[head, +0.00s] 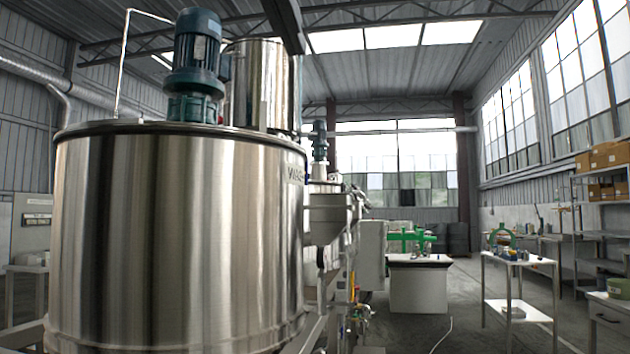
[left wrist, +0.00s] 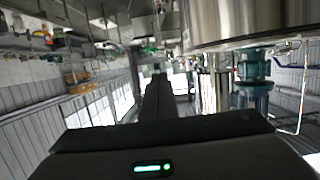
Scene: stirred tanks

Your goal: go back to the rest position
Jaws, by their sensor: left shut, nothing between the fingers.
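My left gripper (head: 294,42) shows as a dark shape coming down from the top edge of the head view, in front of the roof and a tall steel tank. In the left wrist view its dark fingers (left wrist: 157,92) are together, with nothing between them. That view is upside down, with the roof low in the picture. My right gripper is in neither view.
A large steel tank (head: 180,240) with a blue-green motor (head: 194,62) fills the left of the head view. Behind it stands a taller tank (head: 262,88). A white table (head: 517,258) and shelves with boxes (head: 605,155) are at right.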

